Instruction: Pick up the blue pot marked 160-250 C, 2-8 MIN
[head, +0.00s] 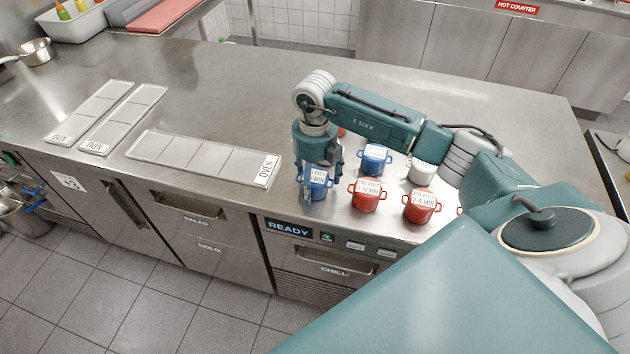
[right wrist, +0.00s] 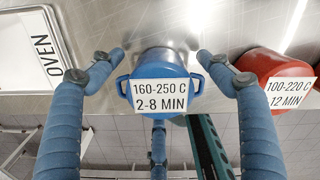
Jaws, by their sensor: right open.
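The blue pot (head: 320,184) stands on the steel counter near its front edge, partly hidden behind my right gripper's fingers. In the right wrist view the blue pot (right wrist: 158,73) carries a white label reading 160-250 C, 2-8 MIN and has small side handles. My right gripper (right wrist: 160,62) is open, pointing down, with blue fingers on either side of the pot. Gaps show between the fingertips and the pot. In the head view my right gripper (head: 316,180) hangs right over the pot. My left gripper is not in view.
Close to the right stand another blue pot (head: 375,158), a red pot (head: 366,196), a second red pot (head: 421,207) and a pale pot (head: 421,171). An OVEN tray (head: 205,160) lies just left. The counter (head: 235,90) behind is clear.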

